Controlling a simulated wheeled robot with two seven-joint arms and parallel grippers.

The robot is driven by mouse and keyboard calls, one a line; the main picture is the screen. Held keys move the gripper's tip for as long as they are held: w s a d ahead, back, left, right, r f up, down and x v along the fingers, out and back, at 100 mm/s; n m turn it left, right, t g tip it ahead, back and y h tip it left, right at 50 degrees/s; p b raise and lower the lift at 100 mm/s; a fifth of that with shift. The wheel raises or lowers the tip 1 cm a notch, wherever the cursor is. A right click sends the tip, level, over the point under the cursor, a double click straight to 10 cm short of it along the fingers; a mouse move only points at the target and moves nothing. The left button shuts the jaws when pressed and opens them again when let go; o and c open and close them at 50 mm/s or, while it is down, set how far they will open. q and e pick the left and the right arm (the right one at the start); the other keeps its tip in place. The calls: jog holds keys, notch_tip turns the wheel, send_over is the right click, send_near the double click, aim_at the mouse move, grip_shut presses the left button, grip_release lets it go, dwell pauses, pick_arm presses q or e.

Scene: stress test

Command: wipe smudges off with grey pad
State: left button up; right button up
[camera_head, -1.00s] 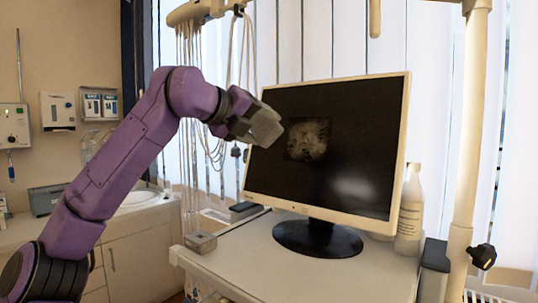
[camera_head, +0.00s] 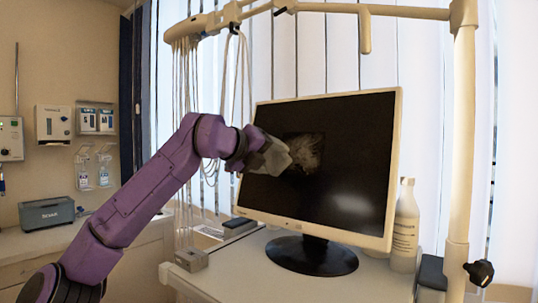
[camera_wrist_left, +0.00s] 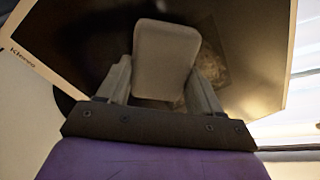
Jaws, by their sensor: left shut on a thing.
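A monitor with a pale frame and a dark screen (camera_head: 345,165) stands tilted on a round black base. A greyish smudge (camera_head: 307,150) shows on the upper left of the screen; in the left wrist view the smudge (camera_wrist_left: 212,60) lies partly behind the pad. My left gripper (camera_head: 262,155) is shut on the grey pad (camera_head: 275,157), which is at the left edge of the smudge in the head view. In the left wrist view the pad (camera_wrist_left: 164,58) sits between the two fingers, in front of the screen. I cannot tell whether it touches the glass. My right gripper is not in view.
A white bottle (camera_head: 405,228) stands right of the monitor on the white cart top (camera_head: 240,270). A small grey box (camera_head: 191,259) is at the cart's left edge. A pale pole (camera_head: 462,150) rises at the right, with hanging cords (camera_head: 187,120) at the left.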

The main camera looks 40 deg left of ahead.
pick_arm(q)
jog(key=shift+x, duration=0.8)
dwell(0.4)
